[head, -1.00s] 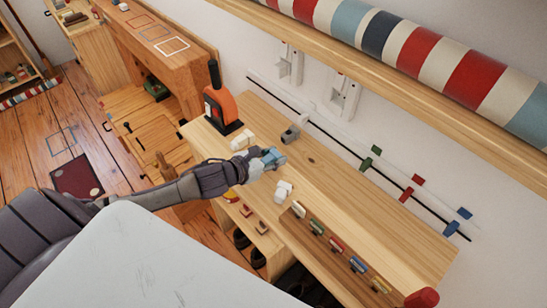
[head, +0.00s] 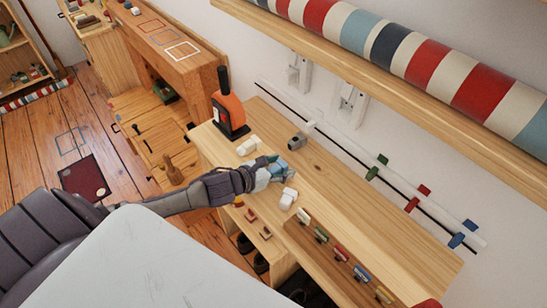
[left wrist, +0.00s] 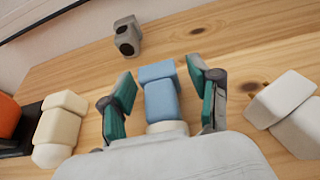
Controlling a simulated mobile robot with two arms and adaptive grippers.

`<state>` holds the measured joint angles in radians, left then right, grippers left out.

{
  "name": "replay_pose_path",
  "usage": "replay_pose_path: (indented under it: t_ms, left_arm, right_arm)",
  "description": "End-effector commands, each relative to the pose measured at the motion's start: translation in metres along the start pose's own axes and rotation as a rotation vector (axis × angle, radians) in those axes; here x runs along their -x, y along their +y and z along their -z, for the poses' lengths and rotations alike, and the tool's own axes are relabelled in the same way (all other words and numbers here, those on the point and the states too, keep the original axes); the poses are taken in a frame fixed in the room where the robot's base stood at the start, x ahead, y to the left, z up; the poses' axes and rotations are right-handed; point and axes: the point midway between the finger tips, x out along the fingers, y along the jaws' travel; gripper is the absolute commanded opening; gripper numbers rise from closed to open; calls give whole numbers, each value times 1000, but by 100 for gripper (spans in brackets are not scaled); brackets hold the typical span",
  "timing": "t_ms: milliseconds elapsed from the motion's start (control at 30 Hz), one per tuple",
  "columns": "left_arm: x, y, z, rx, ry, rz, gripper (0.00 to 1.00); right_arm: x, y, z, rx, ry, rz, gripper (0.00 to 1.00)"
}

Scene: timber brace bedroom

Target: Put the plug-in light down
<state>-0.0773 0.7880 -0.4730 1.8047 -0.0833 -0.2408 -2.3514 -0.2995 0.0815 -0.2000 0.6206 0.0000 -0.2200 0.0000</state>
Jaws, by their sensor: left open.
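A blue plug-in light (left wrist: 160,98) with a pale rounded end stands between the spread teal-padded fingers of my left gripper (left wrist: 163,84) in the left wrist view. A gap shows on each side of it. In the head view my left gripper (head: 274,171) is low over the wooden bench top (head: 350,205), and its fingers partly hide the blue light. Two similar cream-white pieces stand on either side, one to the left (left wrist: 60,128) and one to the right (left wrist: 288,108) in the left wrist view. My right gripper is not in view.
A grey fitting (head: 301,136) stands on the bench behind the gripper. An orange and black device (head: 229,113) stands at the bench's left end. A white wall rail (head: 400,175) with coloured clips runs behind. A row of coloured pieces (head: 340,255) lines the front.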

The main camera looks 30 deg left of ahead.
Motion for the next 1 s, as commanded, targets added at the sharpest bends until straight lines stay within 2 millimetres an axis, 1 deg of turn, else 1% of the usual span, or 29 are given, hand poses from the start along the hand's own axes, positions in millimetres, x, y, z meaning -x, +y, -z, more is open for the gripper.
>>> replay_pose_path:
  t_ms: [100,133,233,300,367,400,600,800,1000]
  left_arm:
    - [-1,-1,3,2,0,1,62]
    - [3,0,3,1,1,0,62]
    - [23,0,4,-3,4,2,62]
    - [38,2,8,-6,5,2,62]
    - [51,5,9,-5,6,2,62]
    - [59,5,8,-2,5,2,62]
    - [94,5,6,3,5,0,62]
    - [120,5,5,3,3,0,62]
    - [135,5,4,2,1,0,62]
  right_arm:
    - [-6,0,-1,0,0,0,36]
    - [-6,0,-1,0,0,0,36]
    - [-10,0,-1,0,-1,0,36]
    - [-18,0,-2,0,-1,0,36]
    - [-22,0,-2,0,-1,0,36]
    - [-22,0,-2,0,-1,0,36]
    - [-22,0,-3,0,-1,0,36]
    - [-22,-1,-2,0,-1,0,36]
    - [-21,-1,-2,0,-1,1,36]
